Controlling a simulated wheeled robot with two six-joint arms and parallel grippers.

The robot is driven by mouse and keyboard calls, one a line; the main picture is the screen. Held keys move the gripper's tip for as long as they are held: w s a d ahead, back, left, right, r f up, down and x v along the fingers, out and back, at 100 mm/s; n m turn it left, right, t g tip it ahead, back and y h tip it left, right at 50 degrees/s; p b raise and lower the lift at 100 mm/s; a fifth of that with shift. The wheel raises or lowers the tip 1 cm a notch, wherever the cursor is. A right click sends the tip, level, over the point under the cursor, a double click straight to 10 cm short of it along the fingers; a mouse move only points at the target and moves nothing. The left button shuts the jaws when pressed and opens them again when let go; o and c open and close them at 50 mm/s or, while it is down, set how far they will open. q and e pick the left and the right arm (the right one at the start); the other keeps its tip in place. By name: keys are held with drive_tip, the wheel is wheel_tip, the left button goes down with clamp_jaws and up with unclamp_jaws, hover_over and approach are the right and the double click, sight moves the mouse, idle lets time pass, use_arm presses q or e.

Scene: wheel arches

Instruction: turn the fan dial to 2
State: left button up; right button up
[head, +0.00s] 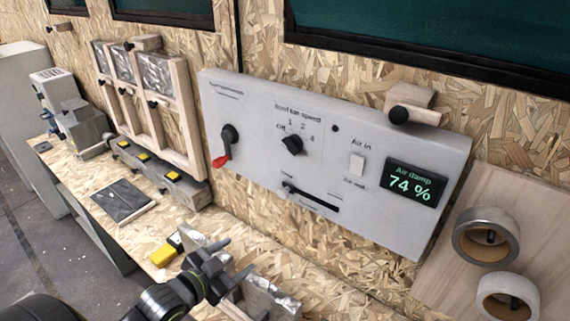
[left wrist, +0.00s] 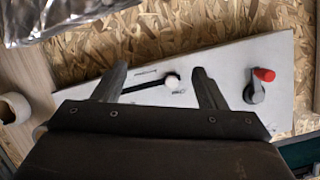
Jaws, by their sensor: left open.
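The fan dial (head: 292,145) is a black knob on the pale grey control panel (head: 250,105), under the "fan speed" label. Marks for off, 1, 2 and 3 are set around it. I cannot clearly read which mark the knob points at. My left gripper (head: 236,258) is open and empty, in front of and below the panel, apart from the dial. In the left wrist view the two fingers (left wrist: 160,85) are spread with the panel's slider (left wrist: 172,82) beyond them. The dial does not show in that view. My right gripper is not in view.
The panel also carries a red-tipped lever (head: 226,145), a black slider slot (head: 312,197), a white air switch (head: 357,163) and a display (head: 413,184) reading 74 %. Tape rolls (head: 487,236) hang at right. A yellow item (head: 163,255) and silvery foil pieces lie near the gripper.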

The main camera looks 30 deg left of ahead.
use_arm(q)
drive_tip(key=w+a+r+m+t+h, duration=0.25)
drive_tip(key=r+m+t+h, duration=0.3)
drive_tip(key=r, duration=0.75)
approach(287, 149)
drive_tip(key=shift+n+t+h, duration=0.25)
drive_tip(key=shift+t+h, duration=0.1)
drive_tip(key=shift+f+b+x, duration=0.15)
drive_tip(key=shift+b+x, duration=2)
drive_tip(key=shift+x, duration=0.2)
drive_tip(key=shift+f+b+x, duration=0.15)
drive_tip(key=shift+b+x, duration=1.95)
drive_tip(key=shift+x, duration=0.25)
drive_tip(key=shift+w, duration=0.1)
drive_tip(key=c, duration=1)
